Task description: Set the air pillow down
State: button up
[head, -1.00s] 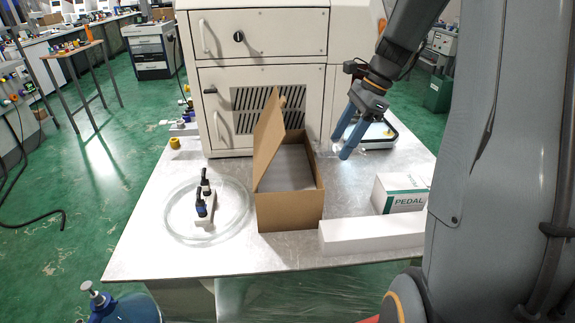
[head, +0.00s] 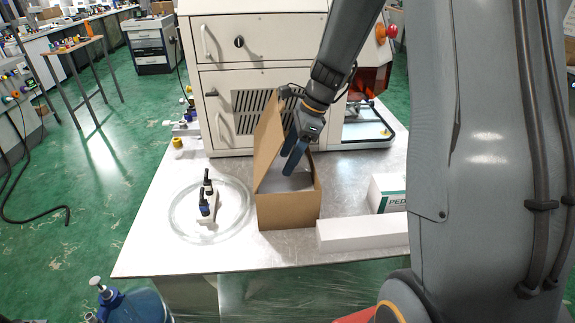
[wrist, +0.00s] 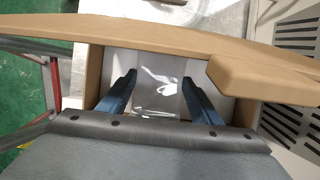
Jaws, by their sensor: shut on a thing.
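My gripper (head: 292,160) is over the opening of the brown cardboard box (head: 288,213), with its blue fingers pointing down into it. In the wrist view my gripper (wrist: 159,84) is shut on the clear air pillow (wrist: 160,74), which shows as a see-through sheet with white glints between the fingers. The pillow is hard to make out in the head view. The box stands on the metal table with its lid flap (head: 268,143) raised on the left. The box walls also show around the fingers in the wrist view. Whether the pillow touches the box floor cannot be told.
A clear tubing coil (head: 176,222) with a white and dark device (head: 207,205) lies left of the box. A long white box (head: 362,233) and a PEDAL carton (head: 386,193) are to the right. The cream machine (head: 262,60) stands behind.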

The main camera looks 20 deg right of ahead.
notch_tip(320, 180, down, 3)
jog(key=shift+r+p, duration=0.2)
jog(key=shift+p, duration=0.1)
jog(key=shift+a+f+p, duration=0.2)
jog(key=shift+f+p, duration=0.1)
jog(key=shift+f, duration=0.1)
jog(key=shift+f, duration=0.2)
jog(key=o, duration=1)
jog(key=shift+r, duration=0.1)
jog(key=b+v, duration=0.2)
jog(key=v, duration=1)
jog(key=shift+w+r, duration=0.1)
